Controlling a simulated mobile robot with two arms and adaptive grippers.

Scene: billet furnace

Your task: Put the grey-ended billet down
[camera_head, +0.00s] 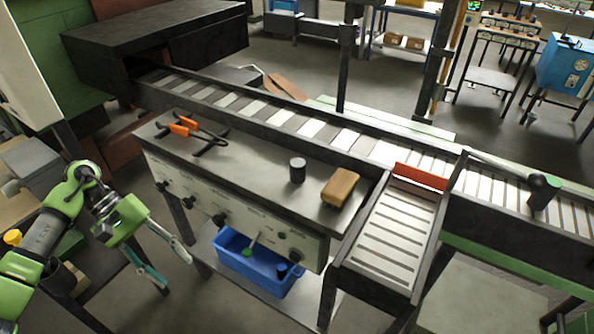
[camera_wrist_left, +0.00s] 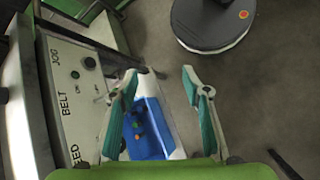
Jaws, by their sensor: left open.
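My right gripper is not in view.
A tan block (camera_head: 340,187) and orange-handled tongs (camera_head: 190,130) lie on the bench. A blue bin (camera_head: 240,270) with a green-ended piece sits on the shelf below. A slatted chute (camera_head: 395,235) adjoins.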

